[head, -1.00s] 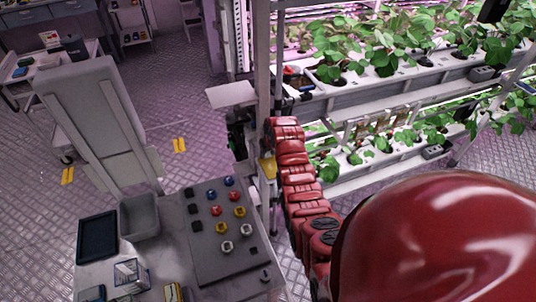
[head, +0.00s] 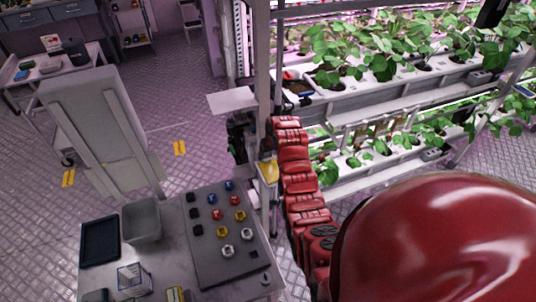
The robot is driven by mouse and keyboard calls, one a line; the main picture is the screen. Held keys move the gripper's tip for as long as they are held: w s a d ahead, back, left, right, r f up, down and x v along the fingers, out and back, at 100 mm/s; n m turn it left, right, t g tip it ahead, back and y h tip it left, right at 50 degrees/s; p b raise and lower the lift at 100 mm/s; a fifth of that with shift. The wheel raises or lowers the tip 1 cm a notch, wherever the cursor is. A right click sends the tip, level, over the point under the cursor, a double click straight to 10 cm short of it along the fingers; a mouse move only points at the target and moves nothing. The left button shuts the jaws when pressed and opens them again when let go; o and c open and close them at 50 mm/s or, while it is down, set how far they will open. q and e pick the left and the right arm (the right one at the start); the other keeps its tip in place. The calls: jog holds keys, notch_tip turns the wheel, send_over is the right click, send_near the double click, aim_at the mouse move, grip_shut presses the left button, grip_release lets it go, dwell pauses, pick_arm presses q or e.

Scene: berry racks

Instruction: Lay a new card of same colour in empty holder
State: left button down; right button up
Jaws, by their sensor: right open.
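My right arm, red and segmented, reaches up from the bottom right to the rack's upright post. My right gripper (head: 272,124) is at its far end beside the post; it is small here and its fingers are hard to make out. I see no card held in it. A yellow piece (head: 268,171) shows on the post, left of the arm; I cannot tell whether it is a card in a holder. A clear holder-like box (head: 134,279) stands on the near table, with a small yellow-and-dark item (head: 175,294) at the front edge. My left gripper is not in view.
The near table (head: 177,262) also carries a dark tray (head: 100,242), a grey bin (head: 141,222) and a dark board (head: 232,255) with several coloured knobs. Planted racks (head: 400,92) fill the right. A white plate (head: 232,102) juts left from the post.

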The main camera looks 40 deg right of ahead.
aim_at(272, 171)
jog(key=p+v, duration=0.1)
jog(key=v, duration=0.6)
jog(key=shift+s+r+p, duration=0.25)
jog(key=shift+r+p, duration=0.05)
